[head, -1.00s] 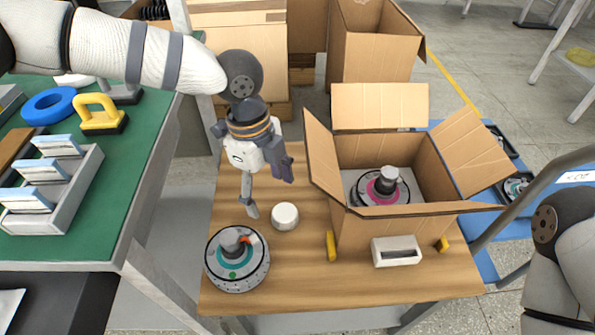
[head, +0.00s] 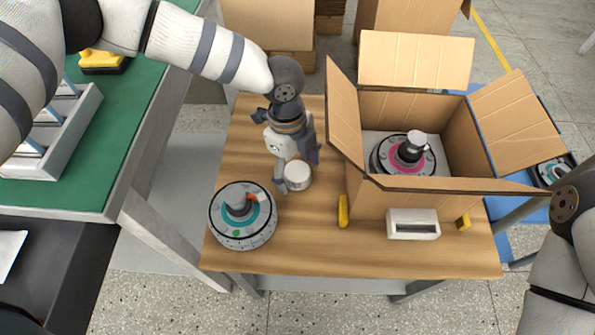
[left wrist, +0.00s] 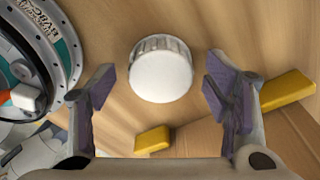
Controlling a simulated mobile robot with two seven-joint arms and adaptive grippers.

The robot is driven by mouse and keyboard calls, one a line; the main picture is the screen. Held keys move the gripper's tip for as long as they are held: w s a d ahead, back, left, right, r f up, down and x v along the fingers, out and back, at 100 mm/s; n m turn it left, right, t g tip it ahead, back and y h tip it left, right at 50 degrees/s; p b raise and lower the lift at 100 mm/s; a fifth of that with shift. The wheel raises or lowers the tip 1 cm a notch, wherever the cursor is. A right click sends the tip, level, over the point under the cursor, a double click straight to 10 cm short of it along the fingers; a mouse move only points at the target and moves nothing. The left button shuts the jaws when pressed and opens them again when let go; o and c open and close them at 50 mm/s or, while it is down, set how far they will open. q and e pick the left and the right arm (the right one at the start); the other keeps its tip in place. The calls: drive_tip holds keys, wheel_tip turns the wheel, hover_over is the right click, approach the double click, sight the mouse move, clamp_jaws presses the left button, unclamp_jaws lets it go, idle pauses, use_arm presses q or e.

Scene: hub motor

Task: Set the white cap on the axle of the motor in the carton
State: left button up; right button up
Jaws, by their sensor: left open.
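The white cap (head: 298,175) stands on the wooden table beside the open carton (head: 365,207). In the left wrist view the cap (left wrist: 161,68) lies between and just beyond the spread fingers of my left gripper (left wrist: 160,95), with space on both sides. In the head view my left gripper (head: 297,172) points down at the cap and partly covers its left edge. The motor (head: 384,160) with a magenta ring sits inside the carton, its grey axle (head: 412,147) upright. My right gripper is not in view; only part of my right arm shows at the right edge.
A second motor (head: 238,236) with a teal ring stands on the wooden table (head: 300,255), left of the cap. A yellow block (head: 343,211), a white holder (head: 412,231) and another yellow block (head: 463,222) lie along the carton's front. Carton flaps spread outward.

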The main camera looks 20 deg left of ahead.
use_arm(q)
drive_tip(key=shift+r, duration=0.1)
drive_tip(key=c, duration=1)
